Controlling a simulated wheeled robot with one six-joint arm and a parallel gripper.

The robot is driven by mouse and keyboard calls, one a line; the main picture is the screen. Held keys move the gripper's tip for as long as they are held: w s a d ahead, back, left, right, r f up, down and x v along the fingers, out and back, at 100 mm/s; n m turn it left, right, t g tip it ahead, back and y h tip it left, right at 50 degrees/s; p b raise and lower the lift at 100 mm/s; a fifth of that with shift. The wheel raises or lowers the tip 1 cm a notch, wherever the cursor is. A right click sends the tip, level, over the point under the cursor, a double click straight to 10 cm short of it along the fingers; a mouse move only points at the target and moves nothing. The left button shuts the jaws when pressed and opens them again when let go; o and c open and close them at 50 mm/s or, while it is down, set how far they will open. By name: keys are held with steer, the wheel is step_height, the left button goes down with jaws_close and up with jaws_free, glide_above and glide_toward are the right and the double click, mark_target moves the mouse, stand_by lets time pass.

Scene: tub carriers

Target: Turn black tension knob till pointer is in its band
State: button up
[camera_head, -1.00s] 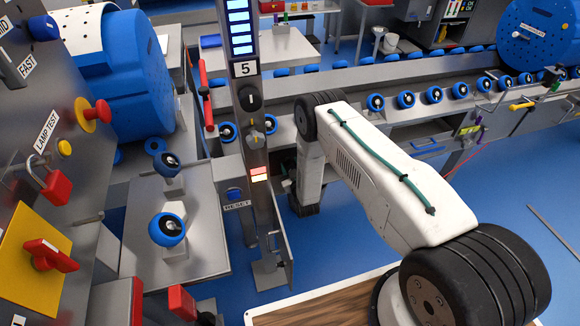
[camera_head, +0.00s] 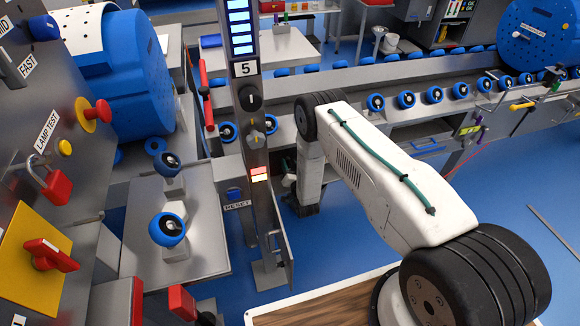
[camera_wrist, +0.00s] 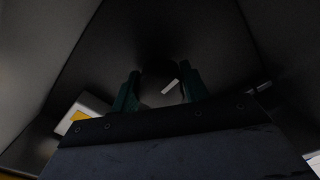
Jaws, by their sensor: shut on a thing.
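In the wrist view, my gripper (camera_wrist: 162,76) has two green fingers, one on each side of a dark round knob (camera_wrist: 157,86). It is shut on this black knob. A short white mark on the knob's face slants up to the right. The surroundings are very dark, so the knob's edge is hard to make out. In the head view, my arm's wrist hangs down right of the grey post, and the fingers and the held knob are hidden. I cannot make out a pointer or its band in either view.
The grey post (camera_head: 247,158) carries a black knob (camera_head: 250,98), a grey knob with yellow (camera_head: 256,138), and lit bars. A panel with a red padlock (camera_head: 56,186) stands at left. Blue rollers (camera_head: 406,99) line the conveyor behind. Blue floor (camera_head: 480,200) is open at right.

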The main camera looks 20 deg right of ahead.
steer(key=shift+m, duration=0.6)
steer(key=o, duration=1)
steer(key=shift+s, duration=0.1)
steer(key=s, duration=0.7)
steer(key=shift+s, duration=0.35)
steer(key=shift+f, duration=0.1)
